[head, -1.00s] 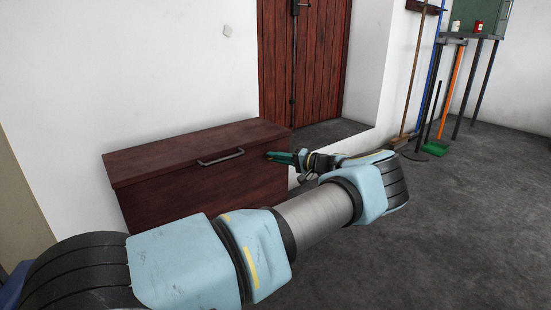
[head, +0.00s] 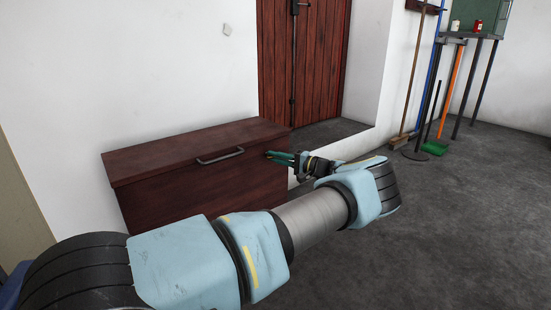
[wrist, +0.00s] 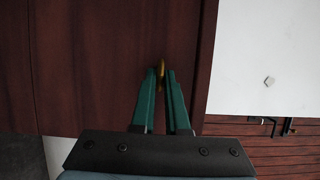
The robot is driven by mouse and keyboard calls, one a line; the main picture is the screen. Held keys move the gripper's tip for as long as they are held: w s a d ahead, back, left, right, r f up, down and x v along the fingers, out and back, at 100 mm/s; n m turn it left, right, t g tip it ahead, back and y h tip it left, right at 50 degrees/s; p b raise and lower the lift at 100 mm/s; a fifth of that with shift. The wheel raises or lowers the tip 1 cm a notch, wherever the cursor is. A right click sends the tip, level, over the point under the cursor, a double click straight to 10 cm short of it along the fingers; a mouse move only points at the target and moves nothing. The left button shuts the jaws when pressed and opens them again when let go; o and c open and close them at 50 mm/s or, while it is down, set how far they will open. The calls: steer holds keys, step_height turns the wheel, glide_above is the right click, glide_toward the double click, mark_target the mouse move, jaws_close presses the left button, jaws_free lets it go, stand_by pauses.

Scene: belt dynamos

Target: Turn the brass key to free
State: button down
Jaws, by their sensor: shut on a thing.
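The brass key (wrist: 161,69) shows in the wrist view as a small yellow piece at the tips of my gripper. My gripper (wrist: 161,78) has green fingers and is shut on the key, at the dark red wooden face of the chest. In the head view the gripper (head: 270,154) reaches the front of the wooden chest (head: 160,195), near its right end just below the lid. The key cannot be made out in the head view. Its keyhole is hidden, and I cannot tell its exact turn angle.
A metal handle (head: 220,156) sticks out from the chest left of the gripper. A red plank door (head: 325,60) stands behind. Brooms and a green dustpan (head: 434,148) lean at the right wall. The grey floor (head: 440,230) at right is clear.

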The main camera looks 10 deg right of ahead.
steer(key=c, duration=0.9)
jaws_free()
steer(key=shift+d, duration=0.1)
steer(key=p+v, duration=0.2)
steer(key=v, duration=0.8)
steer(key=shift+s+d+f, duration=0.1)
steer(key=shift+s+d, duration=0.15)
steer(key=shift+s, duration=0.1)
